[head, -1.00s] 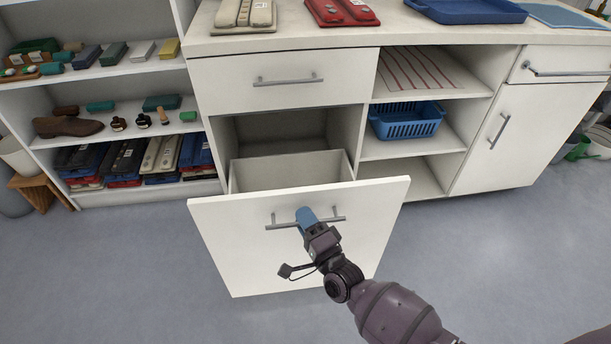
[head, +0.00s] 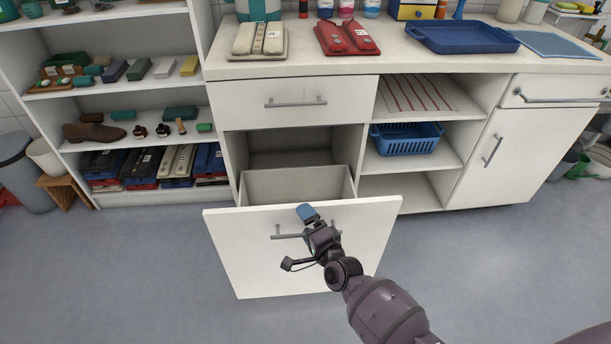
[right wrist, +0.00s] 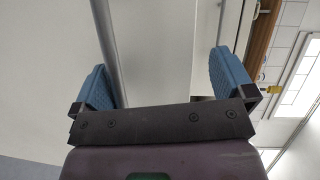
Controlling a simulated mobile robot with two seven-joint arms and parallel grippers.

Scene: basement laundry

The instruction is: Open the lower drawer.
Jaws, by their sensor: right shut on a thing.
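The lower drawer (head: 240,265) stands pulled well out of the white cabinet, below a closed upper drawer (head: 296,101). Its open box (head: 298,184) shows behind the front panel, and the part I see is empty. The bar handle (head: 290,236) runs across the front panel. In the right wrist view the handle bar (right wrist: 108,40) passes between the blue fingers, close to the left one. My left gripper is not in view.
The floor (head: 140,270) around the drawer is clear. A shelf unit (head: 60,95) with shoe-care items stands at left. Open shelves at right hold a blue basket (head: 405,140). The countertop (head: 390,55) carries a blue tray (head: 462,38) and red and beige objects.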

